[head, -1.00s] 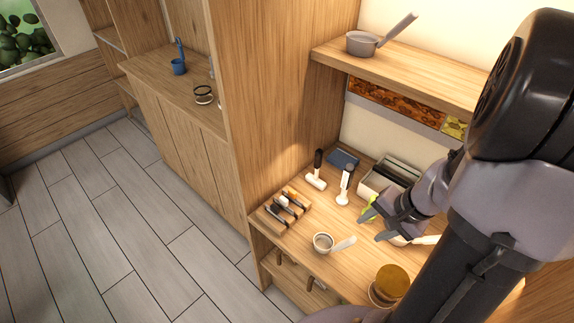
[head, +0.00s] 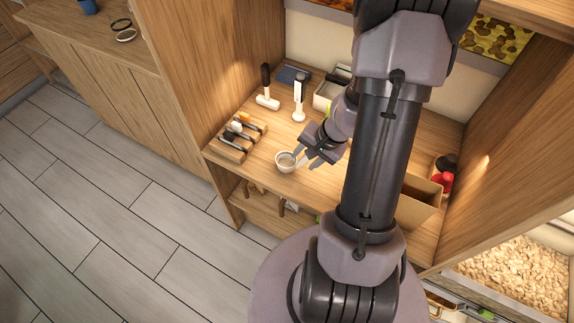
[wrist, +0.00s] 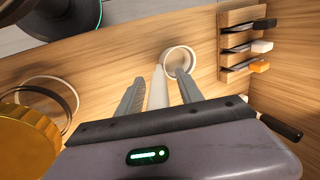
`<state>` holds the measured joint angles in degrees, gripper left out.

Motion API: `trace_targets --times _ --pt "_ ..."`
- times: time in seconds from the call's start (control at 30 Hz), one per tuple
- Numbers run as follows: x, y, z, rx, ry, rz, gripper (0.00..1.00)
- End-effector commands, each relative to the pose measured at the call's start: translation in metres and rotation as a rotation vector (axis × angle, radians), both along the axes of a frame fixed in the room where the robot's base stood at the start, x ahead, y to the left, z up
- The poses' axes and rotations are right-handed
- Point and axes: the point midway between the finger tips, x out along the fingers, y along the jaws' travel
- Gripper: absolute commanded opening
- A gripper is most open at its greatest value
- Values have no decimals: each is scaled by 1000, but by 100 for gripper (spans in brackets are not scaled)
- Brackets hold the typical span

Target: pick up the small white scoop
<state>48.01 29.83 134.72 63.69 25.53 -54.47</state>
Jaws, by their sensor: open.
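The small white scoop (head: 286,162) lies on the wooden counter, its round cup open upward. In the wrist view its cup (wrist: 180,60) is just beyond the fingertips, and its pale straight handle runs back toward the palm. My gripper (head: 306,159) is at the cup's right in the head view and covers most of the handle there. In the wrist view my gripper (wrist: 158,75) is open, with one finger on each side of the handle and a gap on both sides. The height of the fingers over the counter is hard to tell.
A wooden rack (wrist: 236,40) with several slim tools stands beside the cup. A white-headed mallet (head: 267,101) and another black-and-white tool (head: 299,105) stand behind. A yellow round thing (wrist: 25,145) is at the wrist view's left. A cardboard box (head: 418,205) stands right of my arm.

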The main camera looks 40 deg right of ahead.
Motion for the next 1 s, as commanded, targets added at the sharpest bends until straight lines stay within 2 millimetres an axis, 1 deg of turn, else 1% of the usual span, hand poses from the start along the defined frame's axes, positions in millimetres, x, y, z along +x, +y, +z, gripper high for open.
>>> trace_targets --times 0.07,0.2,0.27,0.3,0.63,0.7,0.77,0.9,1.0 --pt "0 0 1 0 0 0 44" --pt "0 0 1 0 0 0 16" --pt "0 0 1 0 0 0 4" --pt "0 0 1 0 0 0 0" --pt "0 0 1 0 0 0 0" --pt "0 0 6 0 -1 0 0" --pt "0 0 18 -1 -1 1 0" --pt "0 -1 60 -3 -2 1 0" --pt "0 -1 84 -3 -2 1 0"
